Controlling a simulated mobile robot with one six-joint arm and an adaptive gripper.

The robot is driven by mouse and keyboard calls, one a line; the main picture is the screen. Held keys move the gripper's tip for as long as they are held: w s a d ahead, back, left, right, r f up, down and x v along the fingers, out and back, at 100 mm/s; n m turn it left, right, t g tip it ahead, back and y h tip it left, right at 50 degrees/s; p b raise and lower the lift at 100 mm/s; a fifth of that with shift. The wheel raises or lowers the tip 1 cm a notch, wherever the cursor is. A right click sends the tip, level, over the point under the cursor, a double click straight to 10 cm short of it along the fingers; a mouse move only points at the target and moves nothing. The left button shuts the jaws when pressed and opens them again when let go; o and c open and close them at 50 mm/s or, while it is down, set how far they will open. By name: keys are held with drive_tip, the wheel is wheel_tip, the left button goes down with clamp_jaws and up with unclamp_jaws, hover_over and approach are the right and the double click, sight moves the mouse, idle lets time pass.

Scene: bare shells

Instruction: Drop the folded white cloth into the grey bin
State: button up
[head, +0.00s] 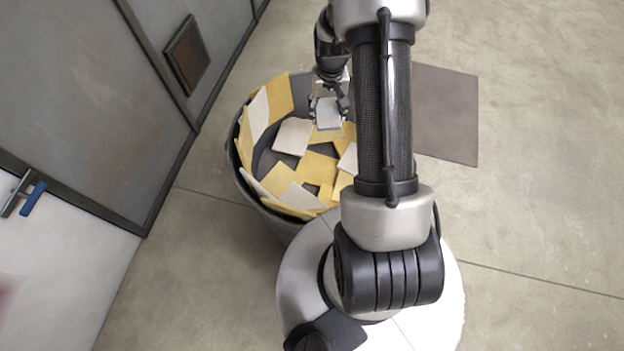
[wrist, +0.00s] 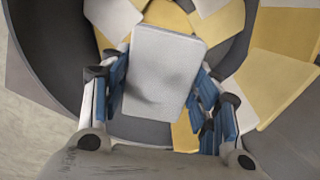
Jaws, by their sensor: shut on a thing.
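My gripper (head: 328,106) is over the grey bin (head: 243,177), inside its rim as seen from above. It is shut on the folded white cloth (head: 328,114). In the wrist view the cloth (wrist: 158,72) is a pale, flat, rounded rectangle between the blue-padded fingers of my gripper (wrist: 160,95). The bin's dark inner wall (wrist: 45,45) shows at the left of that view. The cloth's height above the bin's contents is hard to tell.
The bin holds several yellow cloths (head: 318,167) and white cloths (head: 293,136), some leaning up its wall. A grey panelled wall (head: 90,90) stands left of the bin. A brown mat (head: 446,113) lies on the floor to the right, where the floor is clear.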

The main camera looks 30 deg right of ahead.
wheel_tip(320, 180, down, 6)
drive_tip(key=b, duration=0.4)
drive_tip(key=shift+w, duration=0.15)
drive_tip(key=o, duration=1.1)
wheel_tip(320, 180, up, 12)
drive_tip(key=shift+r, duration=0.1)
idle(0.3)
